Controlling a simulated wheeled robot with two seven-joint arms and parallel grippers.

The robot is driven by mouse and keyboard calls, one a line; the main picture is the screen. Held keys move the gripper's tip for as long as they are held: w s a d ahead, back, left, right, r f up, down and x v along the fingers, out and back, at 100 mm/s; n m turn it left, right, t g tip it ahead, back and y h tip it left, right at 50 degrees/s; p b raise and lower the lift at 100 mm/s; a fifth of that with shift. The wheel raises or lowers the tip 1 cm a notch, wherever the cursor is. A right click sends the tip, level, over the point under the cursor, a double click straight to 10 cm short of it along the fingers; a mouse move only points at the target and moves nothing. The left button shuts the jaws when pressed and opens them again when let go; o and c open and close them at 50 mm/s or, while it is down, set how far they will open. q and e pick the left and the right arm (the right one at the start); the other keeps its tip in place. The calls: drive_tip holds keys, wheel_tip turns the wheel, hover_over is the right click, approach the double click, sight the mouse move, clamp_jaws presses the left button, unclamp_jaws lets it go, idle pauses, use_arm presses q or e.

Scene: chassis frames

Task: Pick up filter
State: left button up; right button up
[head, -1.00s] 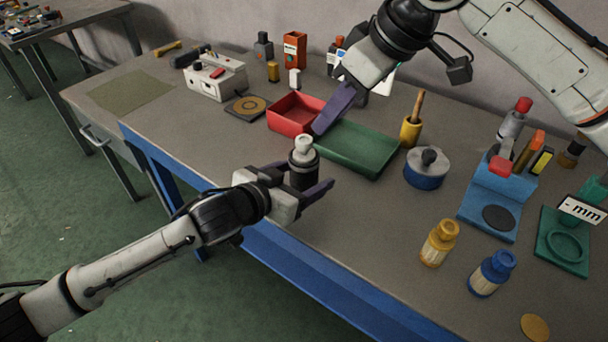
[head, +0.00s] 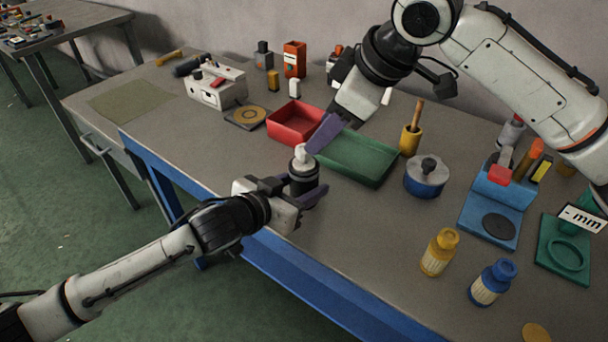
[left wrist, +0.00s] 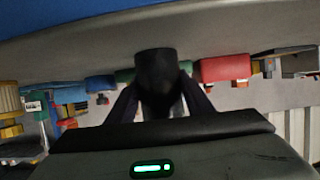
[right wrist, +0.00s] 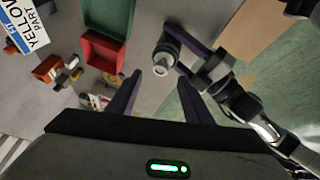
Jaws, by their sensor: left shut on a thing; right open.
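A dark cylinder with a white, knobbed top (head: 304,180) is held upright by my left gripper (head: 297,188) near the table's front edge. No label shows whether it is the filter. In the left wrist view the dark cylinder (left wrist: 155,75) sits between the fingers. My right gripper (head: 325,133) is open above the table, its fingertips close to the white top. In the right wrist view the cylinder's white top (right wrist: 161,66) lies just beyond and between the open right fingers (right wrist: 157,85), apart from both.
A red tray (head: 290,138) and a green tray (head: 350,176) lie behind the grippers. A blue round tin (head: 426,186), a yellow bottle (head: 437,262), a blue bottle (head: 489,290) and a blue stand (head: 474,213) are to the right. The table's front middle is clear.

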drive_tip(key=a+f+n+t, duration=0.1)
drive_tip(key=a+n+t, duration=0.4)
drive_tip(key=n, duration=0.7)
drive_tip(key=s+d+n+t+h, duration=0.25)
drive_tip(key=d+n+t, duration=0.3)
drive_tip(key=n, duration=0.55)
drive_tip(key=shift+n+g, duration=0.45)
drive_tip(key=shift+n, duration=0.15)
drive_tip(key=w+a+f, duration=0.2)
drive_tip(key=f, duration=0.1)
drive_tip(key=w+a+f, duration=0.1)
drive_tip(key=w+f, duration=0.1)
drive_tip(key=shift+a+f, duration=0.1)
drive_tip(key=shift+a, duration=0.3)
drive_tip(key=shift+f+x, duration=0.1)
drive_tip(key=shift+x, duration=1.35)
drive_tip(key=shift+f+x, duration=0.15)
drive_tip(key=shift+x, duration=1.3)
drive_tip(key=shift+s, duration=0.15)
drive_tip(key=c, duration=1.2)
use_arm(q)
drive_tip(key=o, duration=1.3)
use_arm(e)
drive_tip(key=shift+o, duration=0.2)
wheel_tip(320, 180, up, 10)
hover_over(302, 147)
drive_tip(key=w, duration=0.3)
drive_tip(key=shift+w+a, duration=0.1)
drive_tip(key=shift+w, duration=0.05)
